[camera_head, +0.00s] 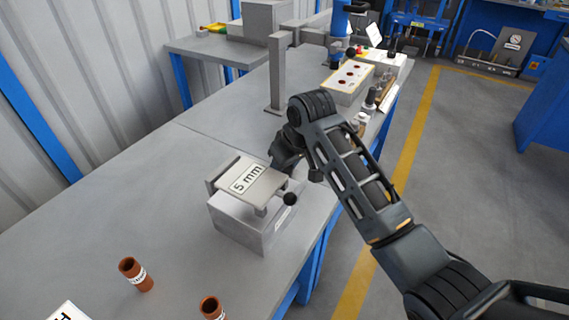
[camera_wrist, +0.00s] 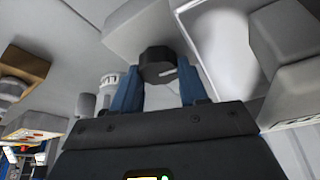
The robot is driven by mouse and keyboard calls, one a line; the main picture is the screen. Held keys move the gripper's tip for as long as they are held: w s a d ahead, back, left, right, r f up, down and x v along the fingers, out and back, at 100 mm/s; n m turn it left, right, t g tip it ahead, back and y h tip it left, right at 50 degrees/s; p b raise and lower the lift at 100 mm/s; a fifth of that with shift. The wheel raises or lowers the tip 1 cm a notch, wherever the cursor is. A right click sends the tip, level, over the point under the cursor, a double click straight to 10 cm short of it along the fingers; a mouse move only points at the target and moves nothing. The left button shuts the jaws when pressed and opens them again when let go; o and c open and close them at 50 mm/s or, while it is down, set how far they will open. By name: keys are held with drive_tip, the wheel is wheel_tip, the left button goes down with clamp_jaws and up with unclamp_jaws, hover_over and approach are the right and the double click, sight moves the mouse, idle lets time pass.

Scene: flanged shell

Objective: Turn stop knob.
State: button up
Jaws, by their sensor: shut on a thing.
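The black stop knob (camera_wrist: 158,62) sticks out from a light grey block and carries a pale line. My gripper (camera_wrist: 160,82) has its two blue fingers on either side of the knob, shut on it. In the head view my gripper (camera_head: 285,158) is behind the grey fixture (camera_head: 240,222) with the "5 mm" plate (camera_head: 247,178); the knob is hidden there by the gripper and arm. A small black ball handle (camera_head: 290,199) sits at the fixture's right front.
Two brown labelled cylinders (camera_head: 136,274) stand at the front of the grey bench (camera_head: 120,215). A grey post (camera_head: 277,75) rises behind my gripper. A box with red dots (camera_head: 349,78) and small parts line the bench's far right edge. The bench's left side is largely clear.

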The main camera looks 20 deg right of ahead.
drive_tip(key=o, duration=1.1)
drive_tip(key=shift+c, duration=0.2)
drive_tip(key=shift+f+b, duration=0.1)
drive_tip(key=shift+b, duration=0.2)
